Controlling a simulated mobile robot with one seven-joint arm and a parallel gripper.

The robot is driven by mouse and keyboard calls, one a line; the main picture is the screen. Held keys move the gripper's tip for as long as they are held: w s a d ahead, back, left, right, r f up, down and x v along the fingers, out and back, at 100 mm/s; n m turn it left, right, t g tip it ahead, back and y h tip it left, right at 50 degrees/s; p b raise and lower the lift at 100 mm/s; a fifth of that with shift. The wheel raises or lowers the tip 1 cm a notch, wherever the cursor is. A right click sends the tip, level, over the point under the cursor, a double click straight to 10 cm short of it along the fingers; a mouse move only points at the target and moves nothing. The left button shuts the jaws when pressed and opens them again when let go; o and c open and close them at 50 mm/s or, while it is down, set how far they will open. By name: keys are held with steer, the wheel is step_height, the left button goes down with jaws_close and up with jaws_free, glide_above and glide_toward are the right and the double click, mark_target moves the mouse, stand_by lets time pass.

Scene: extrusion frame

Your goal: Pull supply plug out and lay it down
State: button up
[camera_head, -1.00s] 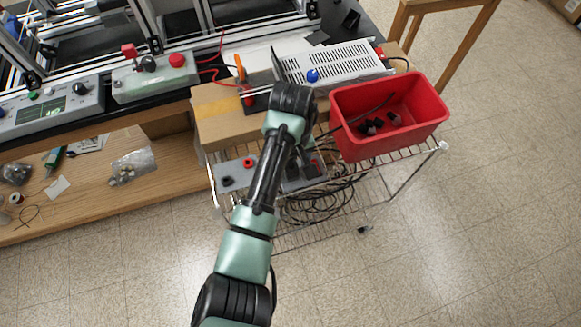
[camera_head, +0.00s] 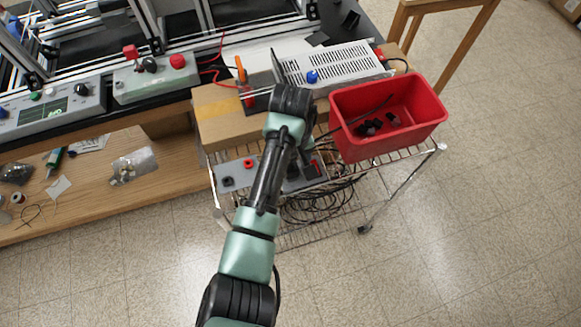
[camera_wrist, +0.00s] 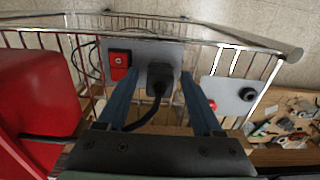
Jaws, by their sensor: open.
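The black supply plug (camera_wrist: 159,77) sits at a socket on a grey panel (camera_wrist: 139,47) in the wrist view, with its cable running down toward me. A red switch (camera_wrist: 120,64) is beside it on the left. My gripper (camera_wrist: 160,82) is open. Its two blue fingers stand left and right of the plug, with a visible gap on each side in this view. In the head view my gripper (camera_head: 303,152) is low at the cart's front, and my arm hides the plug.
A red bin (camera_head: 395,143) with black parts stands close on the right of my gripper. A cardboard box (camera_head: 218,116) and a perforated metal supply unit (camera_head: 335,64) are behind. A second grey panel (camera_wrist: 222,92) is nearby. Loose cables (camera_head: 312,206) lie on the wire shelf below.

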steer(key=shift+c, duration=0.3)
jaws_close()
steer(key=shift+r, duration=0.15)
stand_by(1.3)
steer(key=shift+r+p, duration=2.9)
steer(key=shift+p, duration=0.55)
